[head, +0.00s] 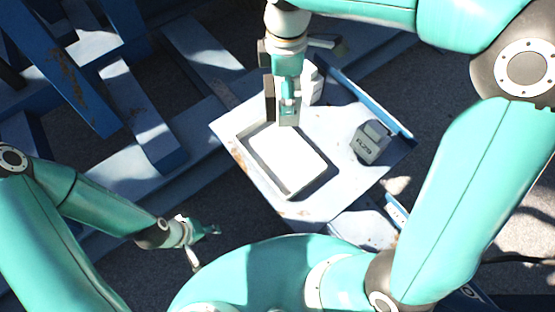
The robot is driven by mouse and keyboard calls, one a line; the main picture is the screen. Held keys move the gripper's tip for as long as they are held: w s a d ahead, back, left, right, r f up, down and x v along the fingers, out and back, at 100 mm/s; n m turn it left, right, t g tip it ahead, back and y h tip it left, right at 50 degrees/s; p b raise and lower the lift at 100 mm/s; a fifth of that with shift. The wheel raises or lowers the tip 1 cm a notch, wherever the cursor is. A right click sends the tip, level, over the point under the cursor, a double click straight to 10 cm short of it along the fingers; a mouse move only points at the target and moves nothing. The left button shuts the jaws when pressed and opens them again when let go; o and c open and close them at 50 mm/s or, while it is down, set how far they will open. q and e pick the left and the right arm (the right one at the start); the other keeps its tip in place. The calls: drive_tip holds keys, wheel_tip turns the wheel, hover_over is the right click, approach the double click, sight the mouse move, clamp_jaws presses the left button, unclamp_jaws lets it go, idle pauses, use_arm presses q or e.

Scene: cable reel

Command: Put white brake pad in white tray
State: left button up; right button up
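The white tray (318,170) is a shallow rectangular tray on the light metal platform, and its floor looks empty. A small pale block with dark lettering (368,148) stands to the right of the tray. Another white piece (313,84) stands behind my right gripper, partly hidden by it. I cannot tell for certain which of these is the white brake pad. My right gripper (284,112) points down at the far edge of the tray; its fingertips overlap and hide whether it holds anything. My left gripper (205,247) is low on the left, away from the tray, fingers apart and empty.
The light platform (300,213) has a raised blue rail (370,105) along its right side. Blue steel beams (140,115) fill the upper left. Grey ground lies around. My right arm passes over the right side, and bare platform lies between the tray and the lettered block.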

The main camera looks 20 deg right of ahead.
drive_tip(key=shift+s+a+r+n+b, duration=0.1)
drive_tip(key=shift+s+a+n+b, duration=0.25)
drive_tip(key=shift+n, duration=0.55)
drive_tip(key=shift+s+f, duration=0.1)
drive_tip(key=shift+f, duration=0.15)
hover_over(282, 155)
wheel_tip(282, 155, down, 19)
drive_tip(key=shift+f+b, duration=0.1)
drive_tip(key=shift+b, duration=0.3)
drive_tip(key=o, duration=1.6)
wheel_tip(282, 155, up, 12)
drive_tip(key=shift+r+p, duration=0.1)
drive_tip(key=shift+p, duration=0.2)
